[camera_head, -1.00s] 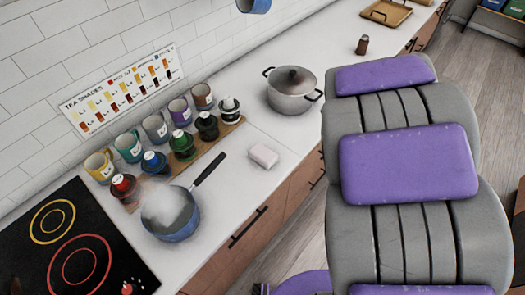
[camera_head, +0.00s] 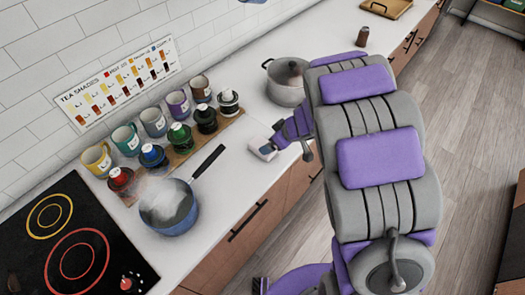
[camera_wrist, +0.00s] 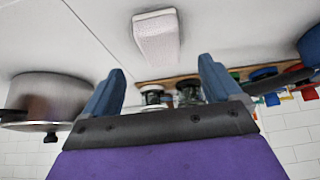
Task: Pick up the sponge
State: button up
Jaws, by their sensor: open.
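The sponge is a pale, off-white block. In the wrist view the sponge (camera_wrist: 157,37) lies on the white counter, just beyond my fingertips and between their lines. My gripper (camera_wrist: 162,72) is open, with its two blue fingers spread apart and nothing between them.
A blue pan (camera_head: 168,209) with steam stands left of my gripper, its black handle pointing towards the gripper. A lidded pot (camera_head: 286,82) stands behind. Several mugs and capped bottles line a wooden board (camera_head: 216,131). The counter's front edge is close by.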

aim_at(262, 145)
jog(key=b+x, duration=0.3)
jog(key=x, duration=0.5)
jog(key=shift+w+a+f+b, duration=0.15)
jog(key=shift+w+a+b, duration=0.1)
jog(key=shift+a+b, duration=0.1)
jog(key=c, duration=1.1)
